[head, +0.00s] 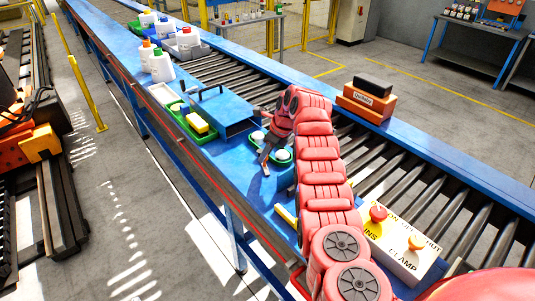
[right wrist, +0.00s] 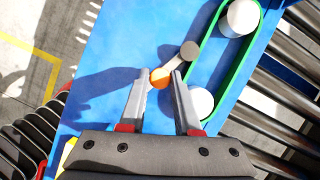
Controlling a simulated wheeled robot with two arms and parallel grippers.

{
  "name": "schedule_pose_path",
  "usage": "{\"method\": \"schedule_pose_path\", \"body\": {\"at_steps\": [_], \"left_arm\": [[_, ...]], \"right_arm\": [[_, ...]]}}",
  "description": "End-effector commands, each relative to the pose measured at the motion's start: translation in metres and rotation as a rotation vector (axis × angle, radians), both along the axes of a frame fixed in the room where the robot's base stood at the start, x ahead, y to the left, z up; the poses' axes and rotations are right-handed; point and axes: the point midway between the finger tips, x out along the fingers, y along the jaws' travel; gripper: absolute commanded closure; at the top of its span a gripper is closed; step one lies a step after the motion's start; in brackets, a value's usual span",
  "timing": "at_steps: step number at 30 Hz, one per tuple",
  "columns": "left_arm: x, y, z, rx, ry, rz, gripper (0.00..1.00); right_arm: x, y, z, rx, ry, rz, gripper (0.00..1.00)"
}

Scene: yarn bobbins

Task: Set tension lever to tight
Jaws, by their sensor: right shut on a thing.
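In the right wrist view, the tension lever (right wrist: 176,63) is a short tan bar. It runs from a grey round pivot (right wrist: 190,49) at upper right to an orange knob (right wrist: 160,79) at lower left. My right gripper (right wrist: 161,76) is shut on the orange knob, with one grey finger on each side of it. In the head view, my right gripper (head: 265,157) points down at the blue bench, and I cannot make out the lever there. No tight or loose marking is readable. My left gripper is not in view.
A blue box with a handle (head: 220,115), a green tray with a yellow block (head: 197,122) and white bottles (head: 160,66) stand farther along. A CLAMP button box (head: 408,262) is at lower right.

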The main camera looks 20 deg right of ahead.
Motion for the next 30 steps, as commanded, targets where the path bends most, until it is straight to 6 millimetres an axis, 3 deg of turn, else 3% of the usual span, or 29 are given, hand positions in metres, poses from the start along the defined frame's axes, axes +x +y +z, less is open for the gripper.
{"method": "schedule_pose_path", "body": {"at_steps": [6, 7, 11, 23, 30], "left_arm": [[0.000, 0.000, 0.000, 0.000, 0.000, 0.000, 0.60], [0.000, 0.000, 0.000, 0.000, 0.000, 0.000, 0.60], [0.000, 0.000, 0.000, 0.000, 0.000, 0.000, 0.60], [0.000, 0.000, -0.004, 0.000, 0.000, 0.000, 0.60], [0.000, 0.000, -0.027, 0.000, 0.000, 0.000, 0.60]], "right_arm": [[0.001, -0.001, 0.002, -0.001, -0.005, 0.000, 1.00], [0.001, -0.001, 0.002, -0.001, -0.005, 0.000, 0.63], [0.001, -0.001, 0.001, -0.001, -0.004, 0.001, 0.40], [-0.001, -0.002, 0.005, -0.002, -0.004, 0.002, 0.39], [-0.014, -0.013, 0.047, -0.001, -0.008, 0.002, 0.39]]}}
